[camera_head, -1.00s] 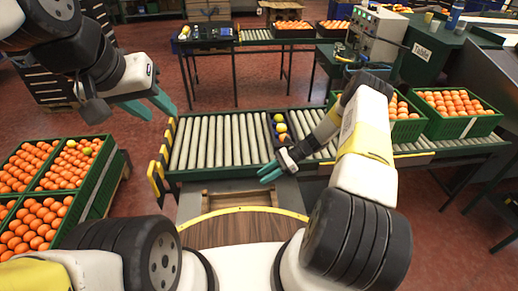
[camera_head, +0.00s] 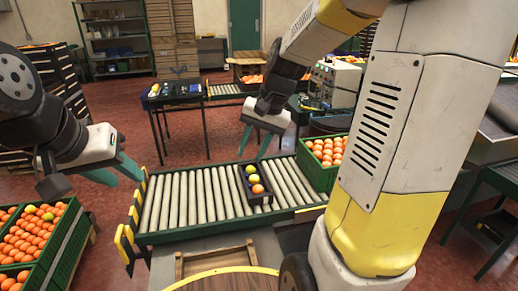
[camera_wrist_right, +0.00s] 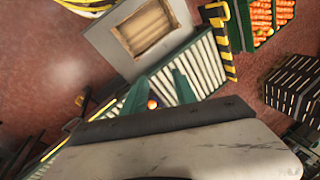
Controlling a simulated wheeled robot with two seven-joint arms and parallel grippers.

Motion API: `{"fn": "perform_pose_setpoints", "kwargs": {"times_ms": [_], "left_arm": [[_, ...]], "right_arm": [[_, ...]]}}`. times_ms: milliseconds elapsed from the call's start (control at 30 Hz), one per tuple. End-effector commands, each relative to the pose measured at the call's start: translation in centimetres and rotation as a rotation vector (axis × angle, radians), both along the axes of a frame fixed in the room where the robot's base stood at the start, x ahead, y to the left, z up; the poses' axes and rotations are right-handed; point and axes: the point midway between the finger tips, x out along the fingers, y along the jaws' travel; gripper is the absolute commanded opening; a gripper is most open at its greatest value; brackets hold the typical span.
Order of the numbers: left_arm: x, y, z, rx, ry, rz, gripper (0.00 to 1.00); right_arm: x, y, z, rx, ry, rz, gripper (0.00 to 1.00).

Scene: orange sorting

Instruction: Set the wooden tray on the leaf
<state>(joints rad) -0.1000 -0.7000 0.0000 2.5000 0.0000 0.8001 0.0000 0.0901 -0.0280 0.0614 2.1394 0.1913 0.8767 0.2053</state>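The wooden tray (camera_head: 216,257) is a shallow light-brown frame, partly cut off behind the round wooden top. It lies on the grey leaf (camera_head: 164,264) in front of the roller conveyor. The right wrist view also shows the tray (camera_wrist_right: 143,28) on the grey leaf (camera_wrist_right: 108,50). My right gripper (camera_head: 254,156) is open and empty above the conveyor, beyond the tray and apart from it. Its two green fingers (camera_wrist_right: 160,96) are spread in the right wrist view. My left gripper (camera_head: 121,177) is open and empty left of the conveyor, over the floor.
A small dark tray with yellow and orange fruit (camera_head: 272,198) stands on the roller conveyor (camera_head: 190,202), below my right gripper. Green crates of oranges stand at the left and on the conveyor's right. A round wooden top (camera_head: 225,283) is at the bottom.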

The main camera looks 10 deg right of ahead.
Motion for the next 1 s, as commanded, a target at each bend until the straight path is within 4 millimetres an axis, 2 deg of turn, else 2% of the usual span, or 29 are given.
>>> {"fn": "perform_pose_setpoints", "kwargs": {"times_ms": [33,200,400,600,1000], "left_arm": [[0.0,0.0,0.0,0.000,0.000,0.000,0.38],[0.0,0.0,0.0,0.000,0.000,0.000,0.38],[0.0,0.0,0.0,0.000,0.000,0.000,0.38],[0.0,0.0,0.0,0.000,0.000,0.000,0.38],[0.0,0.0,0.0,0.000,0.000,0.000,0.38]], "right_arm": [[-1.8,0.0,1.7,-0.029,-0.061,0.038,0.34],[-7.2,-0.3,4.9,-0.121,-0.239,0.163,0.34],[-11.9,-0.8,6.3,-0.201,-0.398,0.271,0.34],[-13.7,-1.0,6.4,-0.234,-0.462,0.315,0.34],[-13.7,-1.0,6.4,-0.237,-0.465,0.317,0.34]]}}
